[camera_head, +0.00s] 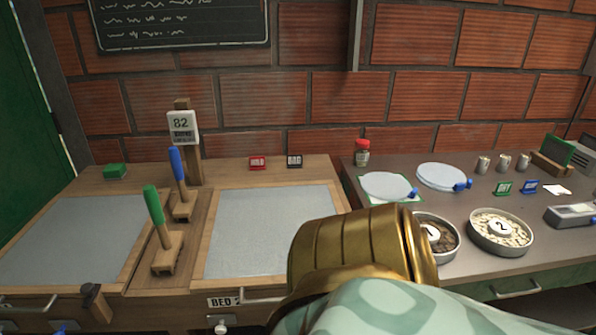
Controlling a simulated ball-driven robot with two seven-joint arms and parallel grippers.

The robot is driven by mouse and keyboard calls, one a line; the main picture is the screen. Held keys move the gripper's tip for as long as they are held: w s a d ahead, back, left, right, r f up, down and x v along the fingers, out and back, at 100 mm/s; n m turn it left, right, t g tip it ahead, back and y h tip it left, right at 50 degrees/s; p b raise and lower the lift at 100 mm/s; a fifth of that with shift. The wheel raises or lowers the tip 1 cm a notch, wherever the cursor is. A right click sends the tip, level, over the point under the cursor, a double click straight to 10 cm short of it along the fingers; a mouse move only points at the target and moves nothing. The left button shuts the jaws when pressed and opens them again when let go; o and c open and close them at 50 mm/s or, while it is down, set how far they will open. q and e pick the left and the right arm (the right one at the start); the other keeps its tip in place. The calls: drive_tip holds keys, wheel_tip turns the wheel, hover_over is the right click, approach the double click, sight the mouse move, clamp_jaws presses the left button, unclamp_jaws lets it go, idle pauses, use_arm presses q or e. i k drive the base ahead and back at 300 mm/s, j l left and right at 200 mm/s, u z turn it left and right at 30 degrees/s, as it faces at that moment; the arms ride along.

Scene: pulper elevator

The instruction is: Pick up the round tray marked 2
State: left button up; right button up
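The round tray marked 2 (503,250) stands on the dark counter at the right. It is a shallow metal pan filled with pale beans or seeds, with a round white tag reading 2 in its middle. A similar round pan with darker contents and a tag that looks like 1 (448,258) stands just left of it. Its left side is hidden behind a brass part of my own body. Neither of my grippers shows in the view, and nothing is seen touching the tray marked 2.
Behind the trays lie two pale discs with blue knobs (386,186) (441,176). Several small metal cups (503,163), a green card (503,188) and a grey device (572,214) stand right. Wooden beds with a green-handled lever (154,204) and a blue-handled lever (176,164) fill the left.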

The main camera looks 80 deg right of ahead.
sight(498, 232)
drive_tip(key=z, duration=3.85)
